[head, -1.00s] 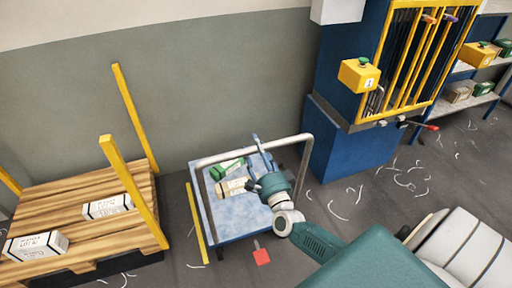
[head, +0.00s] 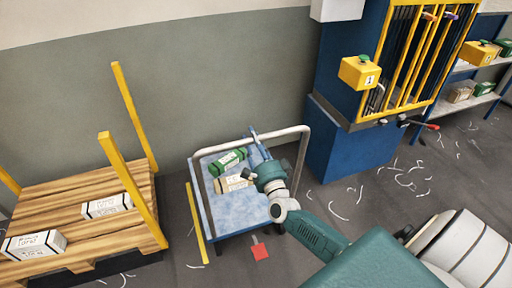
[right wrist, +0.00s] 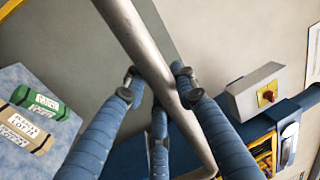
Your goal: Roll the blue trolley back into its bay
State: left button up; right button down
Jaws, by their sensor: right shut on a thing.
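The blue trolley (head: 232,211) stands on the floor near the wall, with a grey tubular handle (head: 206,156) above its deck. It carries a green box (head: 229,160) and a tan box (head: 231,184). A red pedal-like piece (head: 260,252) sticks out at its near side. A yellow floor line (head: 196,224) runs close along its left side. My right gripper (head: 255,141) is at the handle. In the right wrist view, its blue fingers (right wrist: 158,85) are shut around the handle bar (right wrist: 150,58). My left gripper is not in view.
A wooden pallet (head: 95,237) with yellow posts and white boxes stands left of the trolley. A blue machine cabinet (head: 348,147) with a yellow-barred front stands to the right. Shelves (head: 478,103) are at the far right. Pale scraps litter the floor between.

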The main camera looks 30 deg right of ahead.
jog(key=w, duration=0.1)
jog(key=w+b, duration=0.1)
jog(key=w, duration=0.1)
jog(key=w+d+b, duration=0.1)
jog(key=w, duration=0.1)
jog(key=shift+f, duration=0.4)
jog(key=c, duration=1.5)
grip_release()
jog(key=shift+s, duration=0.1)
jog(key=shift+o, duration=0.7)
jog(key=shift+w+d, duration=0.1)
jog(key=shift+w, duration=0.1)
jog(key=shift+s+r, duration=0.1)
jog(key=v, duration=1.2)
